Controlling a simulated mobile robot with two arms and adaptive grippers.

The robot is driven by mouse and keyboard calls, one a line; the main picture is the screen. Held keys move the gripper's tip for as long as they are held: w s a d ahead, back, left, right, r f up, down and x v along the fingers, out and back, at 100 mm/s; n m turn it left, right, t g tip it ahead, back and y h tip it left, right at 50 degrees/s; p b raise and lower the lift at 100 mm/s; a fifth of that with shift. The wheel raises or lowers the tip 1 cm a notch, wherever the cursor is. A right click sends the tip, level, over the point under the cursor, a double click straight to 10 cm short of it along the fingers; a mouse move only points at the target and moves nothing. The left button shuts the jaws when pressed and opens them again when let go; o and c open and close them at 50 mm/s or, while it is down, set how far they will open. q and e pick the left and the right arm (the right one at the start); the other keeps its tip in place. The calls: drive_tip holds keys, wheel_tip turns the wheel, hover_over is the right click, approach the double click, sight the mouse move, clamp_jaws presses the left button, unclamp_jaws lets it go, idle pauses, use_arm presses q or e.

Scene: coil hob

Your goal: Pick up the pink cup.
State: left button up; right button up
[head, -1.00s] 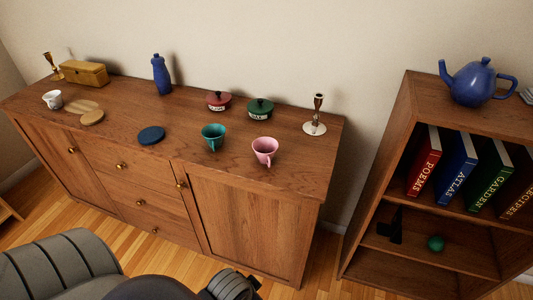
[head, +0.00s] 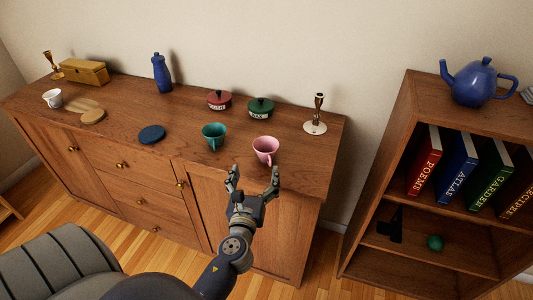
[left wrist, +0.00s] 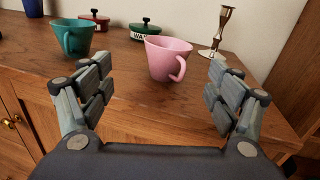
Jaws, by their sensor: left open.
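The pink cup (head: 265,149) stands upright near the front edge of the wooden sideboard, towards its right end. My left gripper (head: 253,180) is open and empty, just in front of and below the cup in the head view. In the left wrist view the pink cup (left wrist: 167,58) shows beyond and between the open fingers (left wrist: 155,92), with its handle towards the right. The gripper looks apart from the cup. My right gripper is not in view.
A teal cup (head: 213,136) stands just left of the pink one. Red (head: 219,100) and green (head: 260,108) lidded pots and a candlestick (head: 316,115) stand behind. A blue disc (head: 152,134) lies farther left. A bookshelf (head: 408,120) stands to the right, across a gap.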

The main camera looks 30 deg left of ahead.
sight(264, 155)
use_arm(q)
drive_tip(key=shift+m, duration=0.7)
drive_tip(key=x, duration=0.5)
drive_tip(key=shift+w+d+p, duration=0.3)
drive_tip(key=shift+p, duration=0.1)
drive_tip(key=shift+d+x, duration=0.2)
drive_tip(key=shift+x, duration=2.7)
drive_tip(key=shift+f, duration=0.15)
drive_tip(key=shift+c, duration=0.6)
drive_tip(key=c, duration=0.9)
